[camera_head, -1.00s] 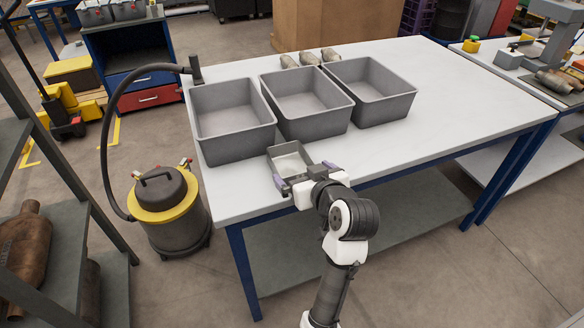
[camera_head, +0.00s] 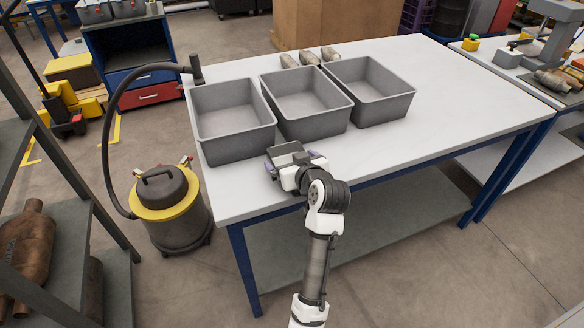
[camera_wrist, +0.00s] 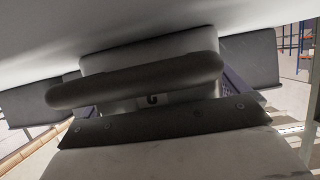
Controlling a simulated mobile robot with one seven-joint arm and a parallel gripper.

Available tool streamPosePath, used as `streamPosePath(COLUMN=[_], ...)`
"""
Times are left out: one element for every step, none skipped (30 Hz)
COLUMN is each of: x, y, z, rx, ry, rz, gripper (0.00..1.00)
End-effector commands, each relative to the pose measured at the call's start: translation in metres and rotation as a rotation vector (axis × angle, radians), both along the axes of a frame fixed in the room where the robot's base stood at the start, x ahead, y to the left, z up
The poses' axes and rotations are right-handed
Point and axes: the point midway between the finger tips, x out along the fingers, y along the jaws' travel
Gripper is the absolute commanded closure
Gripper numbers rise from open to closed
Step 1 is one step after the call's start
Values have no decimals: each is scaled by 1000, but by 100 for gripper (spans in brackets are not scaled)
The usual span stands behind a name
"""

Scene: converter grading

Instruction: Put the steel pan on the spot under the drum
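The wrist view is filled by close grey and white surfaces, with a purple finger part (camera_wrist: 234,84) at right. A canister (camera_head: 172,210) with a yellow band stands on the floor at left. I cannot make out a marked spot.
Three grey bins, left (camera_head: 236,158), middle (camera_head: 318,127) and right (camera_head: 385,112), stand on the table (camera_head: 455,110) just beyond the pan. Metal parts (camera_head: 309,58) lie behind them. The table's right part is clear. A shelf (camera_head: 95,235) stands at lower left.

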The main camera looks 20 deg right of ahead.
Motion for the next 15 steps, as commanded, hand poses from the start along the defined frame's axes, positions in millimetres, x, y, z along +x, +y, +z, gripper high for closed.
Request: streamPosePath(x=[0, 0, 0, 0, 0, 0, 0, 0, 0, 0, 0, 0, 0, 0, 0], y=[0, 0, 0, 0, 0, 0, 0, 0, 0, 0, 0, 0, 0, 0, 0], z=[0, 0, 0, 0, 0, 0, 0, 0, 0, 0, 0, 0, 0, 0, 1], rx=[0, 0, 0, 0, 1, 1, 1, 1, 0, 0, 0, 0, 1, 1, 0], ry=[0, 0, 0, 0, 0, 0, 0, 0, -1, -1, -1, -1, -1, -1, -1], rz=[0, 0, 0, 0, 0, 0, 0, 0, 0, 0, 0, 0, 0, 0, 0], gripper=[8, 12, 17, 21, 25, 30, 34, 38, 43, 45, 45, 45, 45, 45, 45])
